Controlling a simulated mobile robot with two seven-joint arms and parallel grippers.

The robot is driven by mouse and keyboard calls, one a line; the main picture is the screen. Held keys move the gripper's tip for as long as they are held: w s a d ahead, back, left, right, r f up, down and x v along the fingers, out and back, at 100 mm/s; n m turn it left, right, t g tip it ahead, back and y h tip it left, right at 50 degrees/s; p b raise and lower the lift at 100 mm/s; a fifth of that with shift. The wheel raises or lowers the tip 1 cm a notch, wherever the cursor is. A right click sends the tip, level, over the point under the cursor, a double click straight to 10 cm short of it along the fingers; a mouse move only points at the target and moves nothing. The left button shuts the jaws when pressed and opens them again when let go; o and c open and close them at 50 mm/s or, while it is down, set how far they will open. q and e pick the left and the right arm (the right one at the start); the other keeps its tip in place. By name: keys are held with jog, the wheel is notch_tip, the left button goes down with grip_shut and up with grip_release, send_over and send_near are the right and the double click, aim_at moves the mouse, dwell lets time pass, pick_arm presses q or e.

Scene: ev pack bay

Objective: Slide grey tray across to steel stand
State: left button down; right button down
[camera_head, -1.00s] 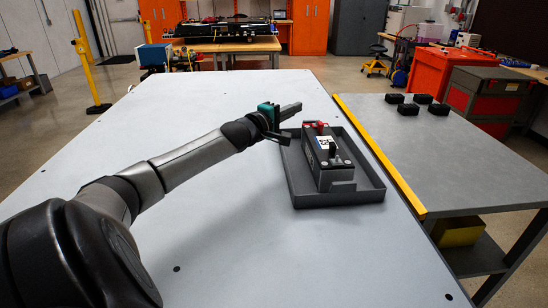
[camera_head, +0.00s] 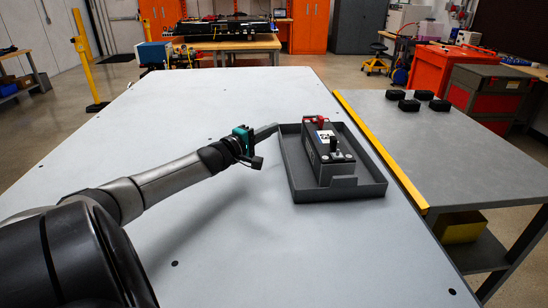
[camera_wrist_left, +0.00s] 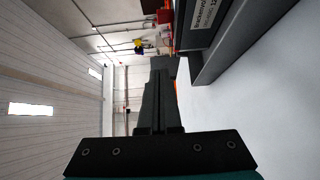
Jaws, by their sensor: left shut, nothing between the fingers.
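The grey tray (camera_head: 340,195) lies flat on the large pale table (camera_head: 225,240), near its right edge. A dark battery-like block (camera_head: 325,160) with a red cap stands in it. The steel stand (camera_head: 455,155) is to the right of the table, beyond a yellow strip. My left gripper (camera_head: 273,129) is shut and empty at the tray's far left corner, outside its left wall; I cannot tell whether it touches. In the left wrist view the shut fingers (camera_wrist_left: 158,85) point ahead beside the tray wall (camera_wrist_left: 232,48) and the block (camera_wrist_left: 203,22). My right gripper is out of view.
The yellow strip (camera_head: 380,150) runs along the edge between table and stand. Several small black blocks (camera_head: 409,105) sit at the stand's far end; its near top is clear. A yellow box (camera_head: 460,227) is on the shelf below. The table left of the tray is free.

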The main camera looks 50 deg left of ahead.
aim_at(283, 146)
pick_arm(q)
notch_tip(283, 146, down, 8)
jog(key=shift+r+b, duration=0.2)
jog(key=shift+b, duration=1.05)
jog(key=shift+w+d+r, duration=0.2)
jog(key=shift+w+d, duration=0.15)
jog(key=shift+w, duration=0.05)
